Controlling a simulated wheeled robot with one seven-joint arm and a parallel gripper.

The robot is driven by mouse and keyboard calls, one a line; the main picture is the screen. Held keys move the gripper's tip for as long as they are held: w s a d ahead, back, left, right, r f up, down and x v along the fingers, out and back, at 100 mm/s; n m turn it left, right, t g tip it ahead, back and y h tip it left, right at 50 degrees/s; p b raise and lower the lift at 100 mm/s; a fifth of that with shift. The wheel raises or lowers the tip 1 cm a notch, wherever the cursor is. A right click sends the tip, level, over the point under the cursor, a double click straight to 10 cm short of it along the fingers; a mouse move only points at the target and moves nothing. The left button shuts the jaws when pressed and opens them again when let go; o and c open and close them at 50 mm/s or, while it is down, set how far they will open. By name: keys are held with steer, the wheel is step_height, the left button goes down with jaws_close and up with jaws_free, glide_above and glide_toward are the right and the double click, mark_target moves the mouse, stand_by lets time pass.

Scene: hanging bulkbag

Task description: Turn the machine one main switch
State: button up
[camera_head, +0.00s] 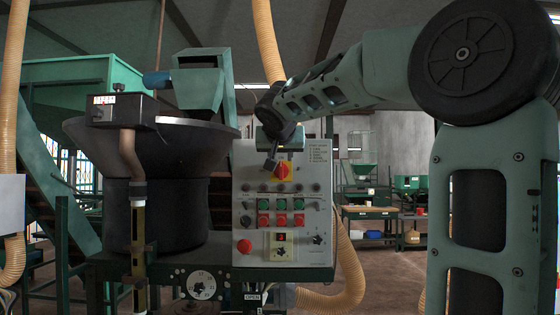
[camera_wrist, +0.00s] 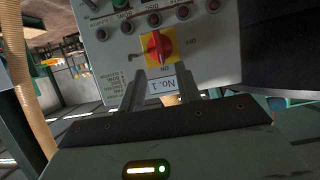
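The main switch is a red knob on a yellow plate (camera_head: 283,172) on the upper part of the grey control panel (camera_head: 250,165). In the wrist view, which is turned upside down, the knob (camera_wrist: 156,47) stands roughly upright in the picture, with small ON and OFF lettering beside the plate. My gripper (camera_head: 272,160) is in front of the panel, just above and left of the knob in the head view. In the wrist view its two fingers (camera_wrist: 163,86) are apart and empty, with the "No. 1" label (camera_wrist: 166,86) showing between them. No contact with the knob is visible.
Below the switch are green and red push buttons (camera_head: 281,212), a red emergency button (camera_head: 244,246) and a small display box (camera_head: 281,245). A large dark hopper (camera_head: 150,180) stands left of the panel. A ribbed yellow hose (camera_head: 349,270) runs at its right.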

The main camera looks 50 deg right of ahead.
mark_target(281, 168)
steer(key=p+x, duration=0.2)
steer(key=x, duration=0.5)
steer(key=shift+w+d+f, duration=0.1)
steer(key=shift+d+f, duration=0.05)
jaws_close()
